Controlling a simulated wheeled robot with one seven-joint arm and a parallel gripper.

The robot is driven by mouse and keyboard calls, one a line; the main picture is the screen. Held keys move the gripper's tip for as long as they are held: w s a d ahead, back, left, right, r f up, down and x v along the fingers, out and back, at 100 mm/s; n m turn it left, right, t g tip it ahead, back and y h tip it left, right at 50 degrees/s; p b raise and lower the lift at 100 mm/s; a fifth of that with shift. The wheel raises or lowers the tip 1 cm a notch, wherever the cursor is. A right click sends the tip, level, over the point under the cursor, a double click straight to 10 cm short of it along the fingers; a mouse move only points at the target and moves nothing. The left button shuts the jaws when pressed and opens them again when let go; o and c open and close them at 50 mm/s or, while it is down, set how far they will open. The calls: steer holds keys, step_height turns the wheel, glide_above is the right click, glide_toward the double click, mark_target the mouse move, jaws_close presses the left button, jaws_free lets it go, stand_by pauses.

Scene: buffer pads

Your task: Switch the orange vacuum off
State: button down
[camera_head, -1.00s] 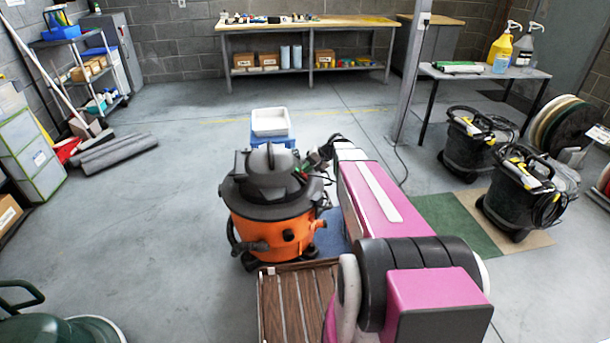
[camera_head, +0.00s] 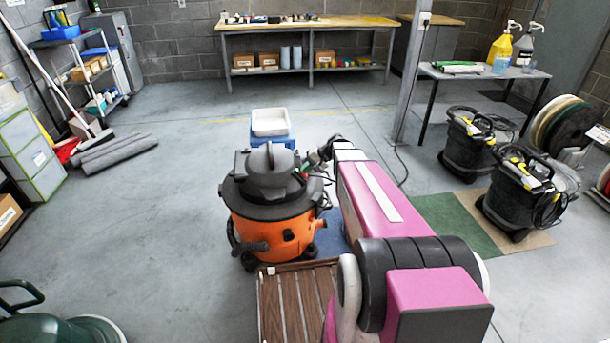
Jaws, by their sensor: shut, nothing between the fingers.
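The orange vacuum (camera_head: 270,238) stands upright on the floor left of my arm, with a black lid and motor head (camera_head: 266,172) on top. My gripper (camera_head: 308,170) is at the right side of the black head, small and partly hidden by my own arm. Its fingertips look shut and lie at or very close to the head; I cannot tell whether they touch. A small green spot shows beside the fingertips. The switch itself is too small to make out.
A wooden slatted platform (camera_head: 290,300) lies in front of the vacuum. A blue bin with a white tray (camera_head: 270,122) stands behind it. Two dark machines (camera_head: 468,143) stand at the right, near a grey post (camera_head: 411,80). Open floor lies to the left.

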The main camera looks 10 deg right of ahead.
steer(key=shift+a+f, duration=0.2)
steer(key=shift+d+r, duration=0.1)
steer(key=v, duration=0.5)
steer(key=shift+d+r, duration=0.25)
steer(key=shift+r, duration=0.05)
stand_by(0.5)
